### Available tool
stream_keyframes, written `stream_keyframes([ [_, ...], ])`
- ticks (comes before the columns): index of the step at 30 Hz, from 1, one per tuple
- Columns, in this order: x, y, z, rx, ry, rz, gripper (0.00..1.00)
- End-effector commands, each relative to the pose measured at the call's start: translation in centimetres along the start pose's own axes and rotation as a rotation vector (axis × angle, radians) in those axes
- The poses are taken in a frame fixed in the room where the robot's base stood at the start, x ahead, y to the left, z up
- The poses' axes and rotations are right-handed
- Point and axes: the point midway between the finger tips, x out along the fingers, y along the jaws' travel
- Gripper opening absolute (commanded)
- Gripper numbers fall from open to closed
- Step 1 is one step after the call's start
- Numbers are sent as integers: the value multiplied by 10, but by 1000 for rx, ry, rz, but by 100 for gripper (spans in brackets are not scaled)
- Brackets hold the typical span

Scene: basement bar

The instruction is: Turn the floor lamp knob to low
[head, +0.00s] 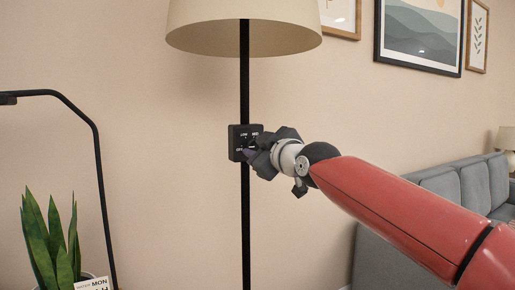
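The floor lamp has a cream shade (244,28) and a thin black pole (245,220). A small black switch box (236,141) is fixed on the pole below the shade, with small white labels on its face. "LOW" seems to show at its upper left and another label at its upper right. My gripper (256,150) is at the right and lower part of the box face, reaching in from the right. The knob is hidden behind or among its dark fingers. I cannot tell whether the fingers touch or hold it.
A potted snake plant (50,240) with a small card (92,284) stands at the lower left, near a black curved metal stand (98,160). A grey sofa (465,185) is at the right. Framed pictures (418,32) hang on the wall.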

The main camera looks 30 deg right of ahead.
Motion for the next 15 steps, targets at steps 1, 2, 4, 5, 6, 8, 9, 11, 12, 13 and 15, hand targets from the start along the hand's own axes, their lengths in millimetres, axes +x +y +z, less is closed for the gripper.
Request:
stream_keyframes([
  [1, 0, 0, 0, 0, 0, 0, 14],
  [2, 0, 0, 0, 0, 0, 0, 10],
  [4, 0, 0, 0, 0, 0, 0, 7],
  [5, 0, 0, 0, 1, 0, 0, 7],
  [6, 0, 0, 0, 3, 0, 0, 7],
  [8, 0, 0, 0, 9, 0, 0, 7],
  [9, 0, 0, 0, 15, 0, 0, 7],
  [11, 0, 0, 0, 29, 0, 0, 7],
  [12, 0, -1, 1, 41, 0, 0, 7],
  [13, 0, -1, 1, 54, 0, 0, 7],
  [15, 0, -1, 1, 89, 0, -1, 7],
])
